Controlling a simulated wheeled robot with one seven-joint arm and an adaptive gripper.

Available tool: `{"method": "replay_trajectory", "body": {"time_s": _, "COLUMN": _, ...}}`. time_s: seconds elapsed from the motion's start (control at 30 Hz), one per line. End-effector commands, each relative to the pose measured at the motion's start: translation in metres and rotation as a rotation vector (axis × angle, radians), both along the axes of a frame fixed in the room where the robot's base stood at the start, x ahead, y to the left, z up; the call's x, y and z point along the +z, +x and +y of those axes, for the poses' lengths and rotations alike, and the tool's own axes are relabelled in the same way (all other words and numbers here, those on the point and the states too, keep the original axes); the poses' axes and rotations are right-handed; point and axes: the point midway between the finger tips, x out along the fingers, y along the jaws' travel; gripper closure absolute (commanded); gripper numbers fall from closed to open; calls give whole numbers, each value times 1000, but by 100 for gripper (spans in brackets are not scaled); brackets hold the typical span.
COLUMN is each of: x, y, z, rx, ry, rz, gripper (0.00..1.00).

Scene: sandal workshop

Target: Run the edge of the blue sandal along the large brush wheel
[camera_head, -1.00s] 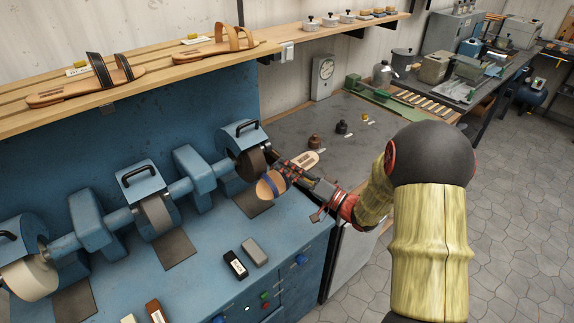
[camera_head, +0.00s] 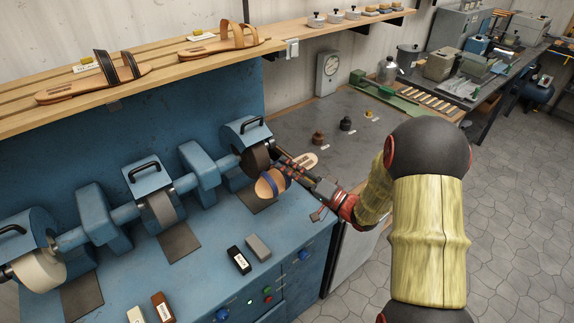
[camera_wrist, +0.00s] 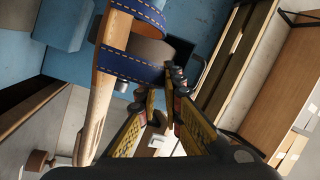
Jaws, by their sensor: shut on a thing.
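The blue sandal (camera_head: 264,188), a tan sole with blue straps, is held in my gripper (camera_head: 287,170) at the right end of the blue machine. Its paler end shows beyond the fingers. The dark brown wheel (camera_head: 256,159), apparently the large brush wheel, sits under a blue hood just left of and behind the sandal. They look very close; I cannot tell whether they touch. In the wrist view the sole edge (camera_wrist: 94,118) and stitched blue straps (camera_wrist: 133,68) stand left of my fingers (camera_wrist: 168,92). The grip contact is partly hidden.
A grey wheel (camera_head: 159,209) and a cream wheel (camera_head: 40,269) share the machine's shaft to the left. A black block (camera_head: 238,260) and a grey block (camera_head: 258,247) lie on the bench front. A wooden shelf (camera_head: 160,82) with sandals runs above.

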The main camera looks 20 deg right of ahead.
Motion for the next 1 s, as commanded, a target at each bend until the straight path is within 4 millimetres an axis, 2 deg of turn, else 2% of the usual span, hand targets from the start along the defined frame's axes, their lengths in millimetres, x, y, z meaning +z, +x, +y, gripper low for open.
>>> {"method": "replay_trajectory", "body": {"time_s": 1.0, "x": 2, "y": -4, "z": 13, "rx": 19, "ry": 42, "rz": 11, "gripper": 100}}
